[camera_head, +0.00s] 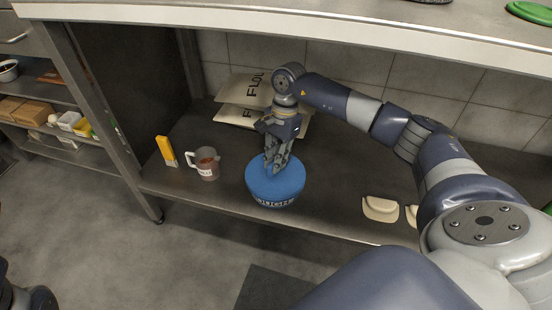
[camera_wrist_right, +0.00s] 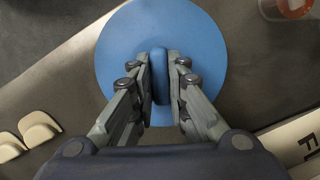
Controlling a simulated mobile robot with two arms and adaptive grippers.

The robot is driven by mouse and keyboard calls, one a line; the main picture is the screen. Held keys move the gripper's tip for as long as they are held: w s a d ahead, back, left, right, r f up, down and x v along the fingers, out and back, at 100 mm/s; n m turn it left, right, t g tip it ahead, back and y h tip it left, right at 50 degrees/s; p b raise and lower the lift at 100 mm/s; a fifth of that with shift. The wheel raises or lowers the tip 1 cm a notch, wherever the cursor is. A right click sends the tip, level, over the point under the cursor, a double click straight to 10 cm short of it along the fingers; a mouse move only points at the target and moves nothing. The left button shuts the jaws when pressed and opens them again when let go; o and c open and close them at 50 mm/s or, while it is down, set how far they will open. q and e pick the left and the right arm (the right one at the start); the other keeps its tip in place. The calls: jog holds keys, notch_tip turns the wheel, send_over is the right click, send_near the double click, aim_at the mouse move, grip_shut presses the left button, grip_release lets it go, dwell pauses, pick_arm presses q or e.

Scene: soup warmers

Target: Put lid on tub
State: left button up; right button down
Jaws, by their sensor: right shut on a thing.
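The blue round lid (camera_head: 262,180) is at the top of the tub (camera_head: 276,202), which has light lettering on its side and stands on the lower metal shelf. My right gripper (camera_head: 275,168) points down from above and is shut on the lid's raised handle. In the right wrist view the lid (camera_wrist_right: 200,45) spreads out below the fingers, with its blue handle (camera_wrist_right: 160,75) between them. The lid hides the tub's opening, and I cannot tell whether it is fully seated. At the lower left edge, a dark part of my left arm shows, but its gripper does not.
A measuring cup (camera_head: 206,164) and a yellow-handled tool (camera_head: 166,151) stand left of the tub. Flour bags (camera_head: 238,90) lie behind. Cream-coloured scrapers (camera_head: 380,208) lie to the right. The upper counter (camera_head: 330,22) overhangs the shelf.

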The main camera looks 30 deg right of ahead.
jog(key=c, duration=1.5)
grip_release()
jog(key=o, duration=0.6)
jog(key=shift+c, duration=0.2)
